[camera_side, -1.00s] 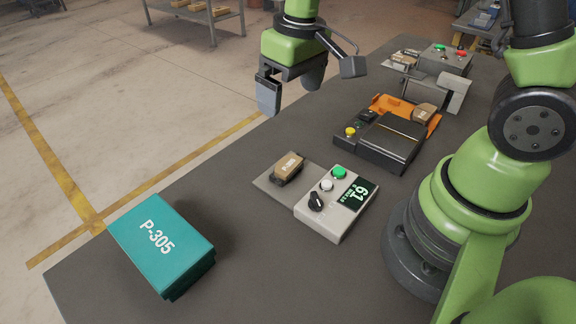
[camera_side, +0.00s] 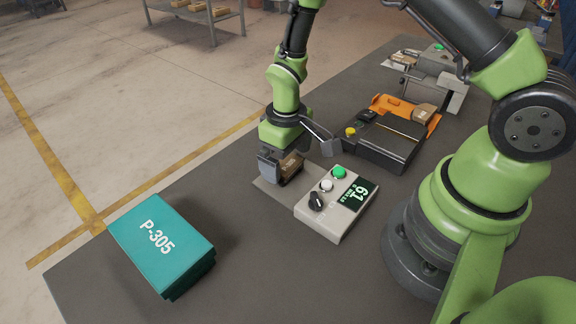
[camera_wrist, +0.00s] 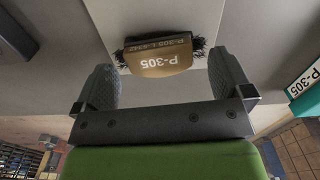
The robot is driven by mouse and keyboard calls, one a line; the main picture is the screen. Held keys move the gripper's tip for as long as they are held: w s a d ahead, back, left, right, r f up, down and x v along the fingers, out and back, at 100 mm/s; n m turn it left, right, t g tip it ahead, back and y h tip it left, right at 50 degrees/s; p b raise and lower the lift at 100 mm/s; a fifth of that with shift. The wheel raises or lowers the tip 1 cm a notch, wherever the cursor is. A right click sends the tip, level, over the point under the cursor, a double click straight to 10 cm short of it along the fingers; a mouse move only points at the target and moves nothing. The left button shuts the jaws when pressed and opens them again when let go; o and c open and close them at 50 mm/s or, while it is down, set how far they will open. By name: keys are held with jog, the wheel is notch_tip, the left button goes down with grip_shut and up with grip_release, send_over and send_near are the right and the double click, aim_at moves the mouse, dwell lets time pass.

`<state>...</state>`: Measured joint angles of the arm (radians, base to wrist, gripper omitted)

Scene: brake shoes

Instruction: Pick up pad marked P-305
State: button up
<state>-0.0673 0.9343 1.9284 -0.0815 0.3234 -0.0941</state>
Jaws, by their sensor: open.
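The pad marked P-305 (camera_wrist: 160,55) is a tan-brown block with white lettering and dark bristly edges. In the side view the pad (camera_side: 291,165) sits on the grey plate (camera_side: 266,187) of the device with the display. My gripper (camera_side: 282,168) is low over the plate, around or just beside the pad; the side view does not settle which. In the wrist view my gripper (camera_wrist: 166,85) is open, its two fingers apart, with the pad ahead between the fingertips. No contact is visible there. One finger hides part of the pad in the side view.
A teal box marked P-305 (camera_side: 160,245) stands at the table's front left. The device's control panel (camera_side: 338,202), with buttons, a knob and a display reading 61, adjoins the plate. A black and orange machine (camera_side: 385,138) stands behind. Bare table lies between box and plate.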

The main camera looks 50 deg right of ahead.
jog(key=shift+f, duration=0.55)
jog(key=c, duration=0.7)
jog(key=shift+r, duration=0.1)
